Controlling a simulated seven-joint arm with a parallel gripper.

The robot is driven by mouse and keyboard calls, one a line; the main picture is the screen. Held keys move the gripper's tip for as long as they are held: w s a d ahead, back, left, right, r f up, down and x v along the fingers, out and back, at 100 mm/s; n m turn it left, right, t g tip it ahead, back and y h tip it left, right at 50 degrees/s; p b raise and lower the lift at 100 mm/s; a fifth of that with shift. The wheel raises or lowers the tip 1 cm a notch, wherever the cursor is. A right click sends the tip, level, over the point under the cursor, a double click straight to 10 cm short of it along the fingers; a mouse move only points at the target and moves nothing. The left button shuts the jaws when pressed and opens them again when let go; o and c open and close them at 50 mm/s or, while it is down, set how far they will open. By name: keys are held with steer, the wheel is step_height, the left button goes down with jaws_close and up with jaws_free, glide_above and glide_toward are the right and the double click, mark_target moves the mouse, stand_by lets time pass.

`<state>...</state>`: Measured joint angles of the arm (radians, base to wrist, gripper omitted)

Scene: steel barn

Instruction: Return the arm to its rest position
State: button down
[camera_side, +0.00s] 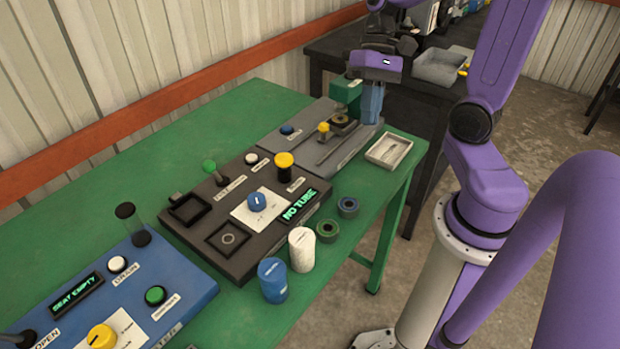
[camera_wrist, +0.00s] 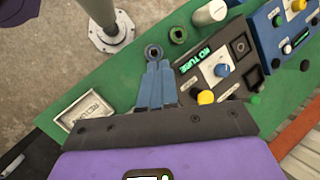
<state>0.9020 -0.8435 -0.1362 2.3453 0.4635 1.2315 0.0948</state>
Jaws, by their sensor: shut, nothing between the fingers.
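My gripper (camera_side: 371,118) has blue fingers, shut and empty. In the side view it hangs pointing down at the far right end of the green table (camera_side: 160,142), by the end of a grey fixture (camera_side: 300,150). In the wrist view the shut fingers (camera_wrist: 157,70) reach up the picture, with a blue ring (camera_wrist: 153,51) showing just past their tips. My purple arm stands to the right of the table. The fingers hide part of the grey fixture in the side view.
A black console (camera_side: 245,262) reads "NO TUBE"; a blue console (camera_side: 175,270) reads "SEAT EMPTY". A blue cylinder (camera_side: 272,283), white cylinder (camera_side: 302,250), green ring (camera_side: 327,230) and pale tray (camera_side: 389,150) line the table's near edge. A black table (camera_side: 330,45) with a grey bin (camera_side: 440,65) stands behind.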

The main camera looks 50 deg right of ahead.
steer(key=s+a+f+n+t+h, duration=0.1)
steer(key=s+a+n, duration=0.3)
steer(key=n, duration=0.4)
steer(key=s+a+f+n+t+h, duration=0.1)
steer(key=s+a+n+h, duration=0.2)
steer(key=n, duration=0.6)
steer(key=s+a, duration=0.1)
steer(key=s, duration=0.1)
steer(key=shift+s+a+f+t+h, duration=0.25)
steer(key=shift+s+f+t+h, duration=0.05)
steer(key=shift+f+t+h, duration=0.1)
